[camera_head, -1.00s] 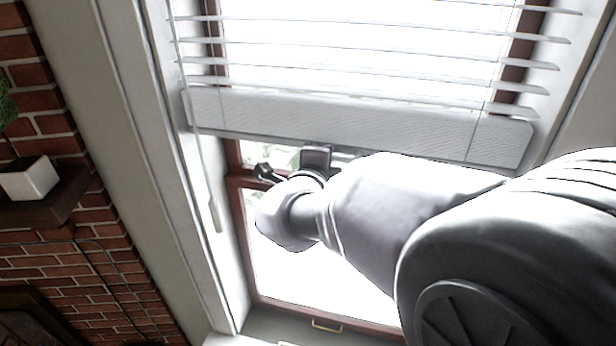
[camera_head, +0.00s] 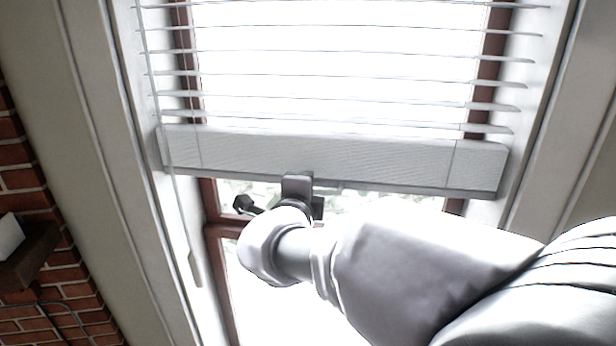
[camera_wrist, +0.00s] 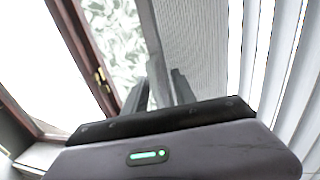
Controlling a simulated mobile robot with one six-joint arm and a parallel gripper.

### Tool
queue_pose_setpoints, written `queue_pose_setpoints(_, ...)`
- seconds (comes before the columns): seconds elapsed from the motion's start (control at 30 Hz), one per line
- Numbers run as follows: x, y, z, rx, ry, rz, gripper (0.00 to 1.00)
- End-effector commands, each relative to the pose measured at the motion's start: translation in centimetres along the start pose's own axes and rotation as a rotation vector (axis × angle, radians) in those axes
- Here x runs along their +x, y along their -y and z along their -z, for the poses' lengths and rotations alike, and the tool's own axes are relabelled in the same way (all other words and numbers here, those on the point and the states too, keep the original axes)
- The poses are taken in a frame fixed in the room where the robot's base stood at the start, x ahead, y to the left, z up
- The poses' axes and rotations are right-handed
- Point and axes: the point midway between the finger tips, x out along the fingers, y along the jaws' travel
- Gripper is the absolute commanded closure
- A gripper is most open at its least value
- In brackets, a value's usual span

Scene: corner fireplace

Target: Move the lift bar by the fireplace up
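The lift bar (camera_head: 380,162) is the pale, ribbed bottom rail of the white window blind. In the wrist view my gripper (camera_wrist: 158,82) shows two dark fingers close together, one on each side of the bar's narrow edge. The bar (camera_wrist: 190,38) runs up and away from them there. The fingers appear shut on the bar; the exact contact is not visible.
Raised slats (camera_head: 330,75) hang above the bar. A wand (camera_head: 194,268) hangs at the left of the window. A dark window handle (camera_head: 245,205) is close beside my gripper. A brick wall with a dark shelf (camera_head: 28,258) and white pot (camera_head: 9,236) is at far left.

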Motion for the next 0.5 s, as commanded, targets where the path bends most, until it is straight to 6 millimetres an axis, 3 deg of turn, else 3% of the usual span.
queue_pose_setpoints(0.23, -1.4, -0.2, 0.0, 0.001, 0.0, -0.001, 0.68)
queue_pose_setpoints(0.37, -4.6, -0.2, -0.1, 0.003, 0.003, 0.0, 0.68)
queue_pose_setpoints(0.5, -9.0, -0.2, -0.1, 0.002, 0.006, 0.0, 0.68)
